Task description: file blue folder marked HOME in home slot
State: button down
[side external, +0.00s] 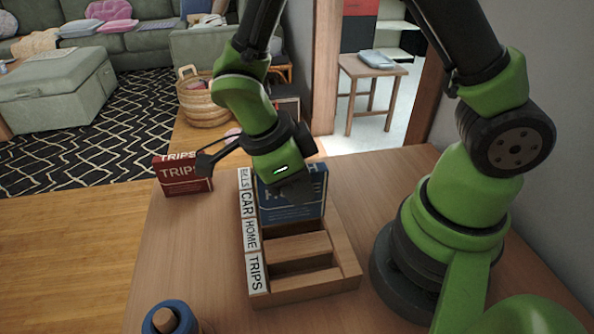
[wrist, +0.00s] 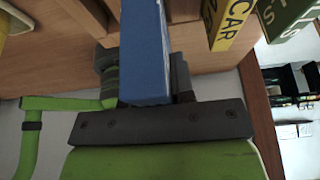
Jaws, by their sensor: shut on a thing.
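My gripper (side external: 296,186) is shut on the blue folder (side external: 296,208). In the side view the folder stands roughly upright at the wooden sorter (side external: 345,278), its marking mostly covered by my gripper; only an H shows clearly. The sorter's left side carries white labels: BILLS, CAR, HOME (side external: 252,235) and TRIPS. The folder's lower edge shows behind the open slots near the HOME and TRIPS labels; I cannot tell whether it is inside a slot. In the wrist view the blue folder (wrist: 146,50) sits between the jaws (wrist: 147,95).
A red TRIPS folder (side external: 183,176) stands on the table left of the sorter. A blue round object with a wooden top (side external: 168,318) is at the front left. In the wrist view a yellow CAR folder (wrist: 232,20) and a green folder (wrist: 285,18) show at upper right.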

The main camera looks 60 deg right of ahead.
aim_at(297, 213)
jog(key=shift+f, duration=3.15)
jog(key=c, duration=0.9)
grip_release()
